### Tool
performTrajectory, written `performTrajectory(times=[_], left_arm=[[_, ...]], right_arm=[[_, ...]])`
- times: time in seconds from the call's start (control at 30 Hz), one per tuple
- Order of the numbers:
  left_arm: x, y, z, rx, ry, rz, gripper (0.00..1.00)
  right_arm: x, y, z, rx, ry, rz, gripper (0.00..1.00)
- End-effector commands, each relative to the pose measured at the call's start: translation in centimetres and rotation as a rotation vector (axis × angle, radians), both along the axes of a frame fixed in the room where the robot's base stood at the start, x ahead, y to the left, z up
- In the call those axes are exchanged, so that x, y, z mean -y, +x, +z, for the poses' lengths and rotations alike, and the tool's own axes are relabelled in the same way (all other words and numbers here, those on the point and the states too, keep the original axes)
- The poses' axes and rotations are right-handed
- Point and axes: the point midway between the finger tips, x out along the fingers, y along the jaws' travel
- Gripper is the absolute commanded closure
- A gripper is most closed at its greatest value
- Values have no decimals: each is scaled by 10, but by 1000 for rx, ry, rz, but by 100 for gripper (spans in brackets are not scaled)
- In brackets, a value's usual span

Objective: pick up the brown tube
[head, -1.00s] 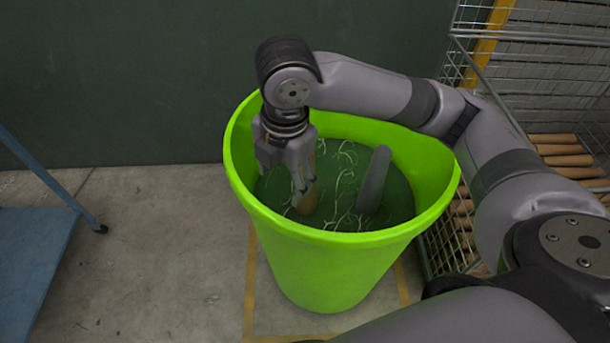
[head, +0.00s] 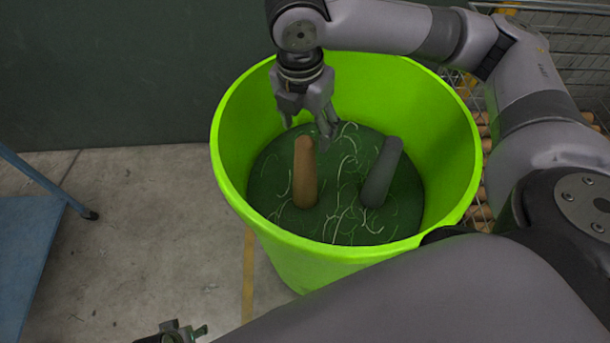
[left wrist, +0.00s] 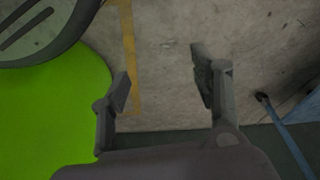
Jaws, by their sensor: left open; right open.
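The brown tube (head: 305,175) stands nearly upright in the green bin (head: 232,160), on a dark green floor strewn with pale strands. My right gripper (head: 308,128) is open and empty, just above and behind the tube's top end in the head view; I cannot tell whether a finger touches it. A dark grey tube (head: 382,173) leans to the right of the brown one. My left gripper (left wrist: 163,84) is open and empty in the left wrist view, over the concrete floor beside the bin; part of it shows at the head view's bottom edge (head: 182,332).
A wire cage (head: 575,70) with brown rolls stands behind the bin at the right. A blue frame (head: 30,215) is at the left edge. A dark green wall (head: 110,70) closes the back. Concrete floor (head: 140,240) left of the bin is free.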

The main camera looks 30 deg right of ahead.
Motion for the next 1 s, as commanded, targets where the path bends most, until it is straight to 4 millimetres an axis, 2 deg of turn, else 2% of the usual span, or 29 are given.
performTrajectory(times=[0.03,0.2,0.33,0.57,0.9,1.0], left_arm=[[0,3,7,9,-1,1,43],[0,6,36,23,-1,3,43],[-1,7,52,31,-1,5,43],[-1,7,66,38,-1,6,43],[-3,-2,120,67,-2,10,43],[-4,-6,131,70,-2,10,43]], right_arm=[[2,0,-12,-2,-1,-1,40],[4,2,-36,-3,-2,0,40],[5,3,-48,-1,0,-1,40],[5,4,-57,0,0,-1,40],[5,12,-93,-1,-2,0,40],[6,12,-100,0,0,0,40]])
